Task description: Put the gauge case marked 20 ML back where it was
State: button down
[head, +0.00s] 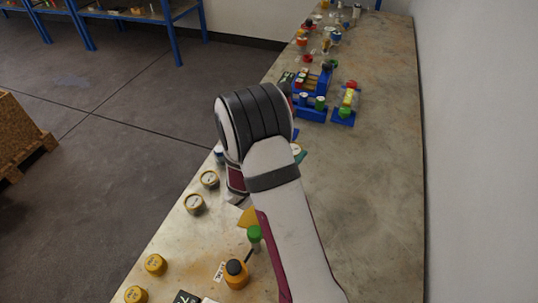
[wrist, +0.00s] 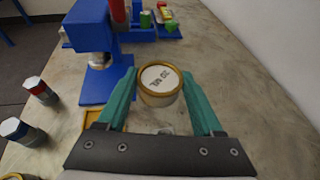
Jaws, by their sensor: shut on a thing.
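The gauge case (wrist: 160,83) is a round, yellow-rimmed case with a white face. Its face marking shows upside down in the wrist view and appears to read 20 ML. My gripper (wrist: 161,92) has teal fingers on both sides of the case and is shut on it. The case looks to be above the bench, but the gap below it is hard to judge. In the head view my arm hides most of the gripper, and only a bit of teal shows past the wrist. A yellow square frame (wrist: 92,119) lies on the bench left of the gripper, partly hidden by the left finger.
A blue stand (wrist: 92,40) rises close to the left finger. Two capped cylinders (wrist: 40,90) (wrist: 22,132) stand at the left. Other yellow-rimmed cases (head: 209,179) (head: 155,264) sit along the bench's left edge. Blue racks (head: 311,108) stand beyond my arm. The bench's right side (head: 375,180) is clear, beside the wall.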

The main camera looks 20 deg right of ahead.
jog(key=shift+s+d+r, duration=0.55)
jog(key=shift+s, duration=0.05)
jog(key=w+a+f+n+t+y, duration=0.2)
jog(key=a+n+t+y, duration=0.15)
jog(key=a, duration=1.25)
jog(key=n+t+y, duration=0.2)
jog(key=n+y, duration=0.3)
send_over(180, 239)
notch_tip(180, 239, down, 2)
jog(key=shift+n+t+y, duration=0.25)
notch_tip(180, 239, down, 8)
jog(key=shift+f, duration=0.2)
jog(key=shift+f, duration=0.1)
jog(key=shift+c, duration=0.2)
grip_release()
